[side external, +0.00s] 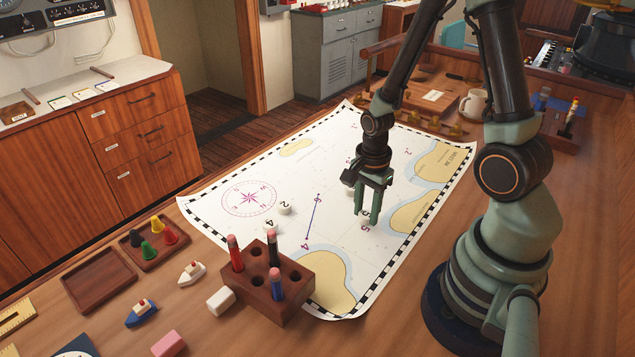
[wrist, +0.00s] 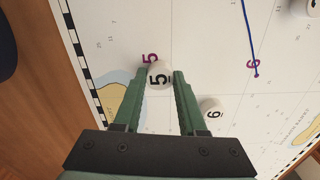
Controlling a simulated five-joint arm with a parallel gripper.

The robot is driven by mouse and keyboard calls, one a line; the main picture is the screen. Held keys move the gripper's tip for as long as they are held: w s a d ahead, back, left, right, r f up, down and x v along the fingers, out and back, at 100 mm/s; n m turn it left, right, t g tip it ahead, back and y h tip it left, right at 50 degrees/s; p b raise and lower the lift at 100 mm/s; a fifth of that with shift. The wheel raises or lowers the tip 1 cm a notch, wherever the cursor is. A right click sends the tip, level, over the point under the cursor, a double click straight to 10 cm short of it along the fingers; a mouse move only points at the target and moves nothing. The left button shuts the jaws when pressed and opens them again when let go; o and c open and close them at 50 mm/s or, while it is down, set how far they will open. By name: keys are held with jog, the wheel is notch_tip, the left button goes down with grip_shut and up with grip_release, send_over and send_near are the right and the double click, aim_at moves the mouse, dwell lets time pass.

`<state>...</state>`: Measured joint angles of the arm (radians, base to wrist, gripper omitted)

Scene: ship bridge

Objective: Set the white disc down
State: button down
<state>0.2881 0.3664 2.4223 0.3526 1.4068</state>
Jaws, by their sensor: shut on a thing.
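My gripper (side external: 368,218) points down over the paper chart (side external: 325,165). In the wrist view its green fingers (wrist: 159,80) are shut on a white disc (wrist: 157,74) marked with a black 5. The disc sits between the fingertips, just beside a printed purple 5 on the chart. In the side view the fingers mostly hide the disc, and a printed 5 shows just below the fingertips. I cannot tell whether the disc touches the chart.
Another numbered white disc (wrist: 211,107) lies close to the right finger in the wrist view. A wooden pen block (side external: 290,298) stands on the chart's near edge. A mug (side external: 474,105) stands behind.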

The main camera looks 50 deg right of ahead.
jog(key=shift+f, duration=0.2)
dwell(0.3)
jog(key=shift+c, duration=1.9)
grip_release()
jog(key=shift+r, duration=0.1)
jog(key=a+r+n+t, duration=0.2)
jog(key=a+r+n, duration=0.2)
jog(key=r+n, duration=0.5)
jog(key=w+a+r+n+t, duration=0.1)
jog(key=a+r+n+t, duration=0.2)
jog(key=r+n, duration=0.7)
notch_tip(320, 180, up, 6)
jog(key=shift+w+a+f+t, duration=0.2)
jog(key=shift+w+a+t, duration=0.1)
jog(key=shift+a, duration=0.2)
